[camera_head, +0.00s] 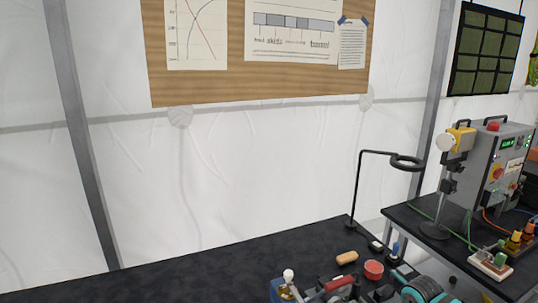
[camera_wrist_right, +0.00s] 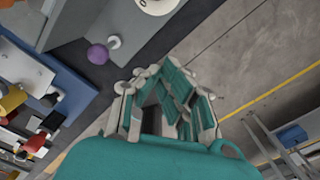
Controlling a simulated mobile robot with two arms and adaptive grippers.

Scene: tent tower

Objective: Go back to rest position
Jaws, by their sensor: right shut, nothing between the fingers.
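My right gripper (camera_wrist_right: 178,78) shows in the right wrist view, its teal-and-grey fingers shut with nothing between them. It is over grey floor, apart from the objects around it. In the head view, a teal-and-dark part at the bottom right edge looks like my own arm; its fingers cannot be made out there. My left gripper is in neither view.
In the head view, a dark table (camera_head: 200,272) holds a ring stand (camera_head: 358,188), a red cup (camera_head: 373,269) and a tan block (camera_head: 347,257). A grey control box (camera_head: 497,163) stands on a second table at right. The wrist view shows a purple ball (camera_wrist_right: 97,54) and open floor (camera_wrist_right: 240,50).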

